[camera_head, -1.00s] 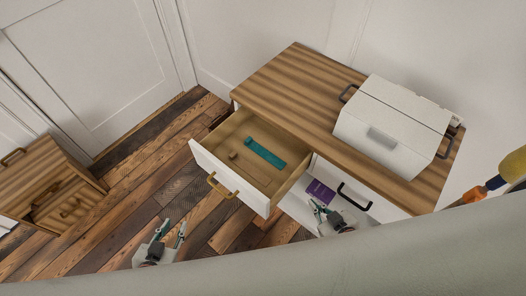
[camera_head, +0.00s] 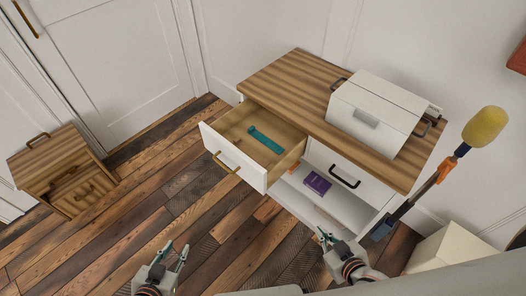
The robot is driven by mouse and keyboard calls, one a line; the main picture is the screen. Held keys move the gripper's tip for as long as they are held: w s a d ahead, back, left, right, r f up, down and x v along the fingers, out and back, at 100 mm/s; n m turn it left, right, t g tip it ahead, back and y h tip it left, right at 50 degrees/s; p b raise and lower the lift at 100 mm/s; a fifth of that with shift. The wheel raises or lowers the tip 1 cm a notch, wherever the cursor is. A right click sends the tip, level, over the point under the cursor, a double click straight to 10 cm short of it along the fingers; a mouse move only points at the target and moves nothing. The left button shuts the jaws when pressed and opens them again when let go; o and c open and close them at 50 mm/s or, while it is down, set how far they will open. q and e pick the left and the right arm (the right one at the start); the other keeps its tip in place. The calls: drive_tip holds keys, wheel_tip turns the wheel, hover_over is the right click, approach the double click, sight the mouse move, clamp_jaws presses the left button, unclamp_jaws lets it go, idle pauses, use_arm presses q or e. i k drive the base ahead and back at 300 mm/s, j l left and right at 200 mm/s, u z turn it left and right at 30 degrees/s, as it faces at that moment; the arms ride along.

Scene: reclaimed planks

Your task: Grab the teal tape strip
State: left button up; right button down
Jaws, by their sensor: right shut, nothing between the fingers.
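The teal tape strip (camera_head: 266,140) lies flat inside the pulled-out upper left drawer (camera_head: 234,157) of a wood-topped white cabinet. Nothing covers it. My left gripper (camera_head: 176,253) is open and empty, low in the view over the plank floor, in front of and left of the drawer. My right gripper (camera_head: 325,237) is shut and empty, in front of the cabinet's lower shelf, right of the drawer. Neither gripper touches the strip.
A white box (camera_head: 372,116) stands on the cabinet top (camera_head: 285,88). A purple item (camera_head: 317,183) lies on the open shelf below. A yellow-headed tool (camera_head: 485,127) stands at the right. A small wooden cabinet (camera_head: 58,165) is at the left. The floor between is clear.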

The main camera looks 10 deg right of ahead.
sight(271, 144)
drive_tip(key=k+z, duration=0.3)
drive_tip(key=k+l+z, duration=0.15)
drive_tip(key=k+z, duration=0.2)
drive_tip(key=i+j+z, duration=0.1)
drive_tip(key=z, duration=0.35)
drive_tip(key=j+z, duration=0.3)
drive_tip(key=z, duration=0.2)
drive_tip(key=i+j, duration=0.1)
drive_tip(key=j, duration=0.55)
drive_tip(key=i+j, duration=0.1)
drive_tip(key=j, duration=0.55)
drive_tip(key=i+j, duration=0.1)
drive_tip(key=j, duration=0.55)
